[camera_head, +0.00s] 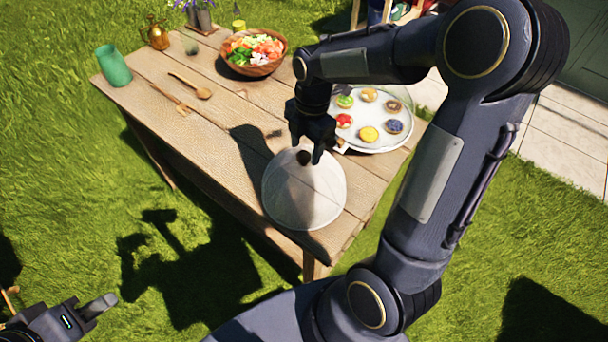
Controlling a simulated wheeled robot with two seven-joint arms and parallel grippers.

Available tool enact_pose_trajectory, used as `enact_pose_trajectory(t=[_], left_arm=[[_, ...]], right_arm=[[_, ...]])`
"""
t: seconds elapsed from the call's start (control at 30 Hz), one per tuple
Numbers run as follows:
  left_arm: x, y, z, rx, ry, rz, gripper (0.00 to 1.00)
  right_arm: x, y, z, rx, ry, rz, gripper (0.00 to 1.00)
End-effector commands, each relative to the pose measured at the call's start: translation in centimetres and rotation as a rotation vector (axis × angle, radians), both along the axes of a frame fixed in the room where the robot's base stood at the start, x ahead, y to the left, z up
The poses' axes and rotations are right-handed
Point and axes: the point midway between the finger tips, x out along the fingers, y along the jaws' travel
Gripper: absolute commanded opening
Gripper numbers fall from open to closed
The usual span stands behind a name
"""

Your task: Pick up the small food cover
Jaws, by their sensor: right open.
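The small food cover (290,200) is a pale, translucent dome with a dark knob (304,157) on top. It sits near the table's front right edge. My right gripper (306,152) is over the cover with its open fingers around or just above the knob; I cannot tell whether they touch it. My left gripper (98,306) is low at the bottom left, away from the table, and only partly in view, so its jaw state is unclear.
The wooden table (205,140) holds a round tray (385,142) of several topped pastries close behind my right gripper. Grass surrounds the table.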

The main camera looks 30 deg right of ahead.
Motion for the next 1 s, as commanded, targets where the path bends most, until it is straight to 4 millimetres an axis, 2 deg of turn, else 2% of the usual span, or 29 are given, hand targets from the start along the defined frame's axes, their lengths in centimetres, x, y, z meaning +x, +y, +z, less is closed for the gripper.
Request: enact_pose_trajectory(t=[0.1, 0.2, 0.47, 0.87, 1.0], left_arm=[[0.0, 0.0, 0.4, 0.0, 0.0, 0.0, 0.36], [0.0, 0.0, 0.4, 0.0, 0.0, 0.0, 0.36], [0.0, 0.0, 0.4, 0.0, 0.0, 0.0, 0.36], [0.0, 0.0, 0.4, 0.0, 0.0, 0.0, 0.36], [0.0, 0.0, 0.4, 0.0, 0.0, 0.0, 0.36]], right_arm=[[-0.1, 0.2, -1.7, 0.0, 0.005, 0.0, 0.55], [0.0, 0.3, -2.4, 0.001, 0.001, -0.001, 0.55], [0.0, 0.3, -2.6, 0.0, -0.002, -0.002, 0.53], [0.0, 0.3, -2.6, 0.0, -0.002, -0.002, 0.01], [0.0, 0.3, -2.6, 0.0, -0.002, -0.002, 0.0]])
